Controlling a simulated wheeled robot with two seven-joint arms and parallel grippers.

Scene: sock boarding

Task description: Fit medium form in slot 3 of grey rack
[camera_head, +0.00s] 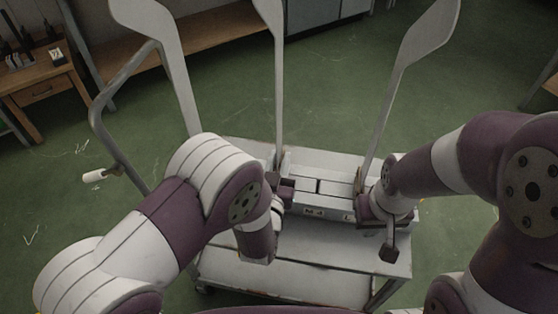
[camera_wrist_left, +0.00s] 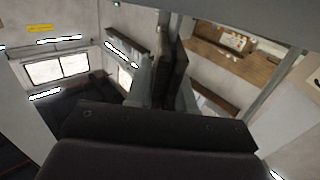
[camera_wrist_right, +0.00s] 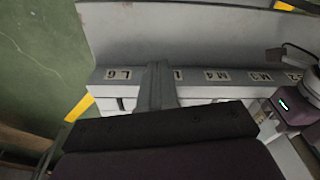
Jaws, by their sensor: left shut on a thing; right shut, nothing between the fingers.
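The grey rack (camera_head: 322,187) sits on a cart, with numbered labels along its edge; the right wrist view shows the rack (camera_wrist_right: 195,88) with L6, M4 and M3 readable. A pale, paddle-shaped form (camera_head: 278,85) stands upright in the middle. My left gripper (camera_head: 286,192) is shut on this form low on its stem, at the rack; its fingers (camera_wrist_left: 170,75) show in the left wrist view. Whether the form's foot is seated in a slot is hidden. My right gripper (camera_head: 362,203) is shut and empty by the rack's right end; its fingers (camera_wrist_right: 158,88) show before the labels.
A second form (camera_head: 398,75) leans right, its foot hidden near my right gripper. A third form (camera_head: 172,60) rises at left, its foot behind my left arm. The cart (camera_head: 375,257) has a bent handle (camera_head: 100,125). A wooden desk (camera_head: 40,90) stands far left.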

